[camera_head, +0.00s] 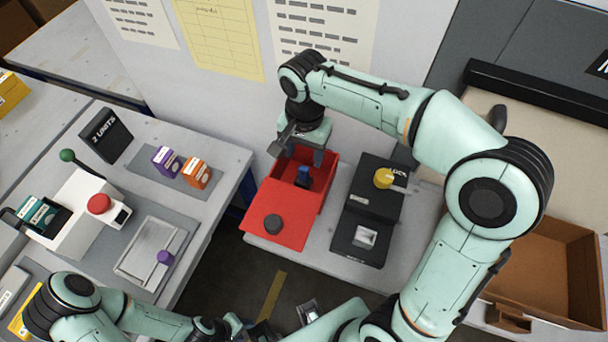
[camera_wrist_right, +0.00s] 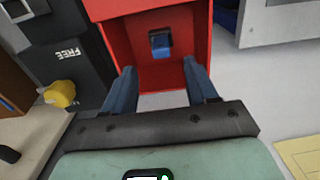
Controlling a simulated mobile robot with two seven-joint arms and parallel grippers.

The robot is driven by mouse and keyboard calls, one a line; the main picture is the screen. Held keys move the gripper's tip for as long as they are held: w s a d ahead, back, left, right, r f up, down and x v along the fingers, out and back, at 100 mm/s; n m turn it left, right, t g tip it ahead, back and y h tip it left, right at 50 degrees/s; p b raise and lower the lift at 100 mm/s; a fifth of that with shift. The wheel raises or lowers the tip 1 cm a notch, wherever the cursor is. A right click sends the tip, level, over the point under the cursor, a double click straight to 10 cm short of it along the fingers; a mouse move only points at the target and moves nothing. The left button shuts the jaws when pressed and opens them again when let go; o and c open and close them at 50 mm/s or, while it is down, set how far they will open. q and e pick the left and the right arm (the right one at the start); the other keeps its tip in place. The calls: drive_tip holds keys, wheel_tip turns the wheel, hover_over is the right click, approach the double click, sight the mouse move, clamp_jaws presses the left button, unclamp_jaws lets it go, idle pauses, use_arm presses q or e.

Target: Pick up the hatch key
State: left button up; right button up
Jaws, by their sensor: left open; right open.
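A small blue and dark piece, which looks like the hatch key (camera_head: 303,177), is inside the open red box (camera_head: 275,205). It also shows in the right wrist view (camera_wrist_right: 160,44), against the red inside of the box. My right gripper (camera_head: 302,155) is over the back part of the box. In the right wrist view its two fingers (camera_wrist_right: 160,75) are apart with nothing between them, and the blue piece is beyond the tips. My left gripper (camera_head: 236,324) is low at the bottom edge, partly cut off and far from the box.
A black unit (camera_head: 367,215) with a yellow knob (camera_head: 383,178) stands right of the red box. A dark round knob (camera_head: 272,224) is on the box's front part. An open cardboard box (camera_head: 555,262) is at right. The left table (camera_head: 215,150) holds a red button (camera_head: 99,204) and small cartons.

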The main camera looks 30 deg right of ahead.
sight(304, 168)
drive_tip(key=shift+w+f+b, duration=0.1)
drive_tip(key=shift+f+b, duration=0.2)
drive_tip(key=shift+f, duration=3.2)
clamp_jaws()
